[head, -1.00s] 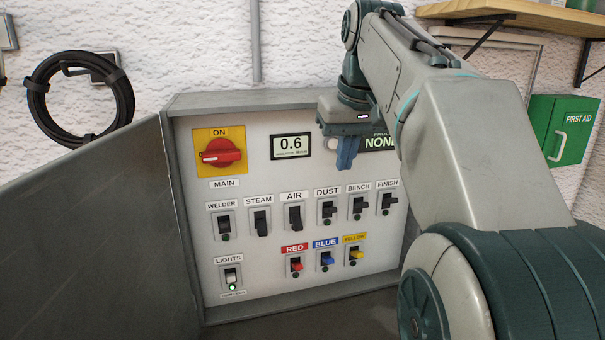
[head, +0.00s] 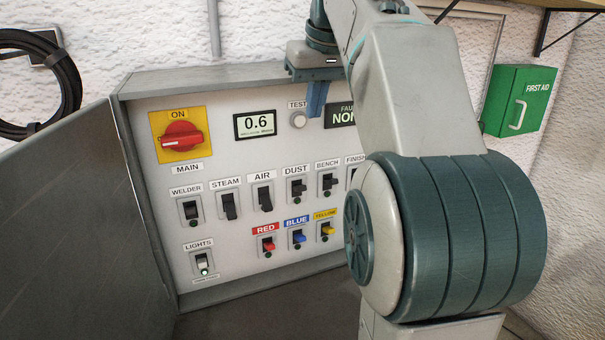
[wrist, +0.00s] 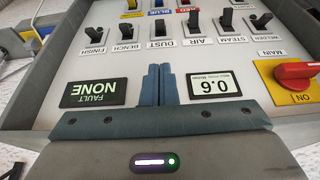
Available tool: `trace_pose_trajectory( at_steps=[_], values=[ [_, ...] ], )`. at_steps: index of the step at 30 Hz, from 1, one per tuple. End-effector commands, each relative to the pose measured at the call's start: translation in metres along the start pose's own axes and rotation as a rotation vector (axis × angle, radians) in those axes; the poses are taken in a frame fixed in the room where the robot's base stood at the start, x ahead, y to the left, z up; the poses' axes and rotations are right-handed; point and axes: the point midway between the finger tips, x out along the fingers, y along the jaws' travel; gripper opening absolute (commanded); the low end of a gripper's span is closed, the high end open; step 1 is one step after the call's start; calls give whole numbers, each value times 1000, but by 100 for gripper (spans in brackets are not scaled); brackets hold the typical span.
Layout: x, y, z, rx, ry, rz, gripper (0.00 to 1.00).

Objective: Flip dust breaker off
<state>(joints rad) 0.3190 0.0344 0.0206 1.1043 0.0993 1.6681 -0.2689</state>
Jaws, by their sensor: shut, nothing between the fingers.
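The dust breaker (head: 295,189) is a small dark toggle under the DUST label, in the upper switch row of the white panel. I cannot tell its lever position surely; the small lamp below it looks unlit. In the wrist view the panel appears upside down, with the dust breaker (wrist: 162,27) beyond my fingertips. My gripper (head: 315,114) has blue fingers, pressed together and empty. In the head view it is above and slightly right of the dust breaker, beside the TEST button. In the wrist view my gripper (wrist: 159,68) points at the DUST label, apart from the toggle.
The air breaker (head: 265,196) and bench breaker (head: 327,184) flank the dust breaker closely. Red (head: 267,244), blue (head: 298,237) and yellow (head: 327,230) switches sit below. The red MAIN knob (head: 181,136) is upper left. The open cabinet door (head: 75,215) stands at left.

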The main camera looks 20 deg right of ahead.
Motion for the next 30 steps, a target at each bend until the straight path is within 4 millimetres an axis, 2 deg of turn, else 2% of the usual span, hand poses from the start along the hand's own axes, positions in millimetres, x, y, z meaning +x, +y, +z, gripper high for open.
trace_pose_trajectory(
  at_steps=[1, 18, 24, 30],
  values=[
    [12, 0, 1, 0, -4, -1, 0],
    [131, 0, 0, 0, -4, -1, 0],
    [160, 0, 0, 0, -2, -1, 0],
    [172, 0, 0, 0, 0, 0, 0]
  ],
)
